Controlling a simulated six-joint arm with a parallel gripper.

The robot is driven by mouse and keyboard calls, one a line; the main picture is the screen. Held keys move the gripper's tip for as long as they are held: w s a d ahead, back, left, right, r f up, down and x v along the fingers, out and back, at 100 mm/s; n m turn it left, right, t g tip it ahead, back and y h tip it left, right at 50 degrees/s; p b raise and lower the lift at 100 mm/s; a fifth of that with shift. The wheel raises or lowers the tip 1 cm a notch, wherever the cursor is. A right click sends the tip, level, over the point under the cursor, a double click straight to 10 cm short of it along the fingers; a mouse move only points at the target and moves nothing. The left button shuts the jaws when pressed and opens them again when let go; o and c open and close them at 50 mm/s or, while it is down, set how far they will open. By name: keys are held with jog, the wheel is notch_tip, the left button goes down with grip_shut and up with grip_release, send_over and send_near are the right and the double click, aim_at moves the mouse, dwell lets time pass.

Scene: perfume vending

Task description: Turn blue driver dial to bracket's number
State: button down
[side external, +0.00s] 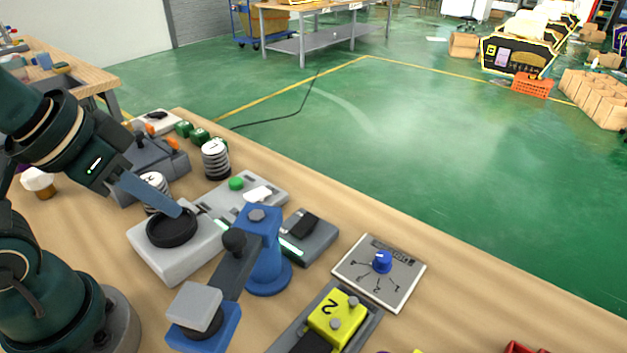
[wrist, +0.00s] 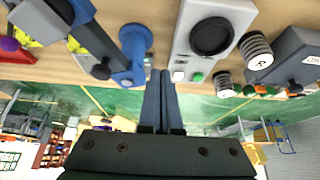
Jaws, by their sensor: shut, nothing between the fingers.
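The blue dial (side external: 381,261) is a small knob on a pale square panel (side external: 408,280) with printed numbers and lines, at right of centre in the side view. Which number it points at is too small to tell. The yellow bracket (side external: 347,322) bears a 2 and sits in a dark grey holder in front of the panel. Part of a yellow piece shows in the wrist view (wrist: 92,40), partly hidden. My gripper (side external: 180,211) is shut and empty, its tip above the black round pad of a white device, well left of the dial. Its fingers also show in the wrist view (wrist: 160,73).
A blue post (side external: 266,260) with a dark lever stands between my gripper and the dial panel. The white device (side external: 165,262), a grey box (side external: 316,246) and stacked discs (side external: 216,160) crowd the left. Bare table lies right of the panel.

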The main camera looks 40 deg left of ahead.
jog(key=c, duration=0.9)
grip_release()
jog(key=o, duration=0.4)
jog(key=shift+w+d+r+m, duration=0.1)
jog(key=shift+w+r+m, duration=0.15)
jog(key=shift+m, duration=0.15)
jog(key=w+d+r+m+t+h, duration=0.1)
jog(key=w+d+r+m, duration=0.2)
jog(key=w+r, duration=0.3)
jog(key=m+g+h, duration=0.2)
jog(key=m+g, duration=0.2)
jog(key=m, duration=0.3)
send_over(384, 256)
jog(key=s+a, duration=0.2)
jog(key=f, duration=1.6)
jog(key=shift+w+f, duration=0.1)
jog(key=shift+w, duration=0.15)
jog(key=shift+h, duration=0.3)
jog(key=shift+x, duration=2.45)
